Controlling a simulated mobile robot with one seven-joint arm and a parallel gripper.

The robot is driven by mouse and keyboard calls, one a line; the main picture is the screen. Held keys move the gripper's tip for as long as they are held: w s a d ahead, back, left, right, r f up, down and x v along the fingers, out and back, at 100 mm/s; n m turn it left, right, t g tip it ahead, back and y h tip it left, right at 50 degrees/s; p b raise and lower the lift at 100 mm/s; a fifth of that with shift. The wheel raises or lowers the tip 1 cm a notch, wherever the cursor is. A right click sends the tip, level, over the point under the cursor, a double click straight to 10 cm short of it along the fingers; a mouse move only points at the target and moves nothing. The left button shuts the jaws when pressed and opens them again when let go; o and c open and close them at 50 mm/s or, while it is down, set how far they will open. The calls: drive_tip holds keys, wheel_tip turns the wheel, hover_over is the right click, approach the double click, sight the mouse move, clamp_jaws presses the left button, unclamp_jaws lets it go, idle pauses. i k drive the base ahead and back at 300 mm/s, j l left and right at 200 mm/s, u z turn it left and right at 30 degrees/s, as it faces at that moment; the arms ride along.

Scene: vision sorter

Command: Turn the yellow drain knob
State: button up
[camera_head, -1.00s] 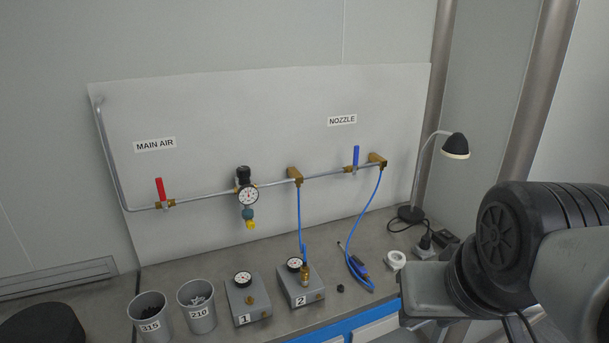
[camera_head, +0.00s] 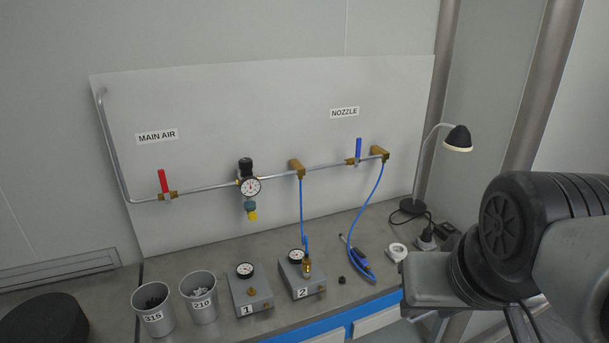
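The yellow drain knob (camera_head: 253,216) is at the bottom of the regulator, below a teal bowl (camera_head: 250,206) and a round gauge (camera_head: 251,186), on the pipe across the white panel. Nothing touches it. Parts of my arm fill the lower right of the view, far to the right of the knob. My gripper is not in view, so its state does not show.
A red-handled valve (camera_head: 164,183) and a blue-handled valve (camera_head: 358,151) sit on the pipe. On the bench (camera_head: 221,262) stand cups (camera_head: 154,308), gauge boxes 1 (camera_head: 249,290) and 2 (camera_head: 302,277), a blue hose (camera_head: 354,229) and a lamp (camera_head: 457,138).

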sight(252, 216)
drive_tip(key=i+j+u, duration=0.15)
drive_tip(key=i, duration=0.3)
drive_tip(key=k+u, duration=0.15)
drive_tip(key=u, duration=1.45)
drive_tip(key=i+l+u, duration=0.2)
drive_tip(key=k+j, duration=0.1)
